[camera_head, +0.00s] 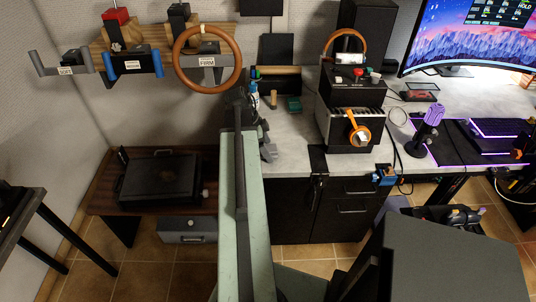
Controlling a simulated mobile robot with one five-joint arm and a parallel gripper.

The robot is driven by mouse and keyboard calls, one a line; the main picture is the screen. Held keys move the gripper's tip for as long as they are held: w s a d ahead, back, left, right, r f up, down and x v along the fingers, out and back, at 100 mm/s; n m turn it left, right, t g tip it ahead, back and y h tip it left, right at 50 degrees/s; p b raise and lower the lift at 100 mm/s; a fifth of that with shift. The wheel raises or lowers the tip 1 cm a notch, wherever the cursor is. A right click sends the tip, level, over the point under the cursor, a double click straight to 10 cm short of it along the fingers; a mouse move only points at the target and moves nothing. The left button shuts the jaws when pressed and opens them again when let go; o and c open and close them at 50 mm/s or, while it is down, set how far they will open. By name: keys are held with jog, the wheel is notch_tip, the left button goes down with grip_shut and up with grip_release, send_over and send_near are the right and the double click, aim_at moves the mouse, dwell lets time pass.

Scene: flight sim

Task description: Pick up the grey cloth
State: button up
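My arm (245,215) reaches from the bottom up to the front edge of the grey counter. Its dark end, with my gripper (262,128), is small and partly hidden behind the arm, over the counter's left part. I cannot tell whether the fingers are open or shut. A small grey shape hangs at the counter's front edge just right of the arm. I cannot tell whether it is cloth or part of my gripper. No other grey cloth can be made out clearly.
The grey counter (296,133) holds a control box (351,95), a purple microphone (428,125) and a monitor (480,40). An orange wheel (207,60) hangs on the wall. A low wooden table (105,195) with a black case (160,178) stands at left. Tiled floor shows between.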

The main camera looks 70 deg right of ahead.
jog(key=c, duration=1.3)
jog(key=shift+o, duration=0.2)
notch_tip(320, 180, up, 10)
jog(key=p, duration=1)
jog(key=o, duration=0.7)
jog(key=c, duration=0.5)
jog(key=shift+c, duration=0.2)
